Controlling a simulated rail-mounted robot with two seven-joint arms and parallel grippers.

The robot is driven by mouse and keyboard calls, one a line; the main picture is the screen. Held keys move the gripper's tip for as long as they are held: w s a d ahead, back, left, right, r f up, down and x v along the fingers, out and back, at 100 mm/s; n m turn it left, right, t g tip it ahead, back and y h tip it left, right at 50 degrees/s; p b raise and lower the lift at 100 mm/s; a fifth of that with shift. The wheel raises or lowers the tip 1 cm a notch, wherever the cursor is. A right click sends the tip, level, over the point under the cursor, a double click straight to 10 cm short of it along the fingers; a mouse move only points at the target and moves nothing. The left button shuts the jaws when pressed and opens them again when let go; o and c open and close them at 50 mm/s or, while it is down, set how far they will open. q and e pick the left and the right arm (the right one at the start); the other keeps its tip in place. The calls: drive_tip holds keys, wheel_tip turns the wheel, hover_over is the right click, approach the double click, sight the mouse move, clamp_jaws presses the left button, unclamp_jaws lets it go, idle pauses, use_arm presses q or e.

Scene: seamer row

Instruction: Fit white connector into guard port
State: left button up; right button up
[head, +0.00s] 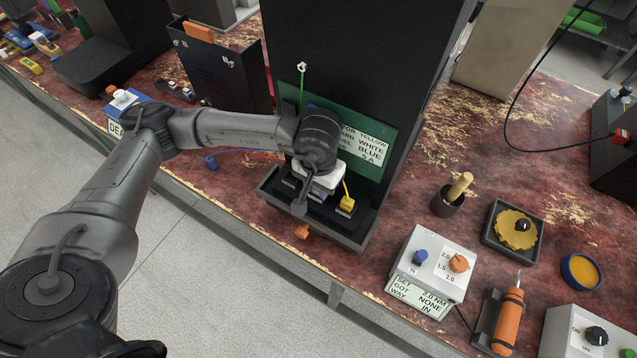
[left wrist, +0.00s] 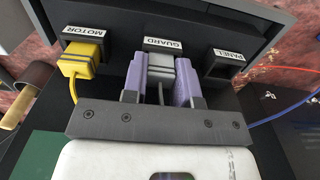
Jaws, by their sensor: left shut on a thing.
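The white connector (left wrist: 160,72) is between the two purple fingers of my left gripper (left wrist: 161,78), which is shut on it. It lines up with the port under the GUARD label (left wrist: 163,44), its front end at the port; I cannot tell how deep it sits. The yellow connector (left wrist: 84,62) is in the MOTOR port, also seen in the head view (head: 346,203). The PANEL port (left wrist: 222,66) is empty. In the head view my left gripper (head: 303,197) is over the dark port housing (head: 350,238), and its wrist hides the white connector. My right gripper is not in view.
A blue connector (head: 211,162) lies on the bench to the left. A green card (head: 382,135) stands behind my wrist, with a green cable tie (head: 302,85) beside it. An orange piece (head: 302,232) shows at the housing's front. A grey setting box (head: 432,262) stands to the right.

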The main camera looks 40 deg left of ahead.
use_arm(q)
drive_tip(key=o, duration=0.9)
drive_tip(key=shift+r+p, duration=0.4)
drive_tip(key=shift+r, duration=0.05)
wheel_tip(320, 180, up, 11)
drive_tip(key=p, duration=0.2)
drive_tip(key=shift+r, duration=0.2)
drive_tip(key=shift+d, duration=0.1)
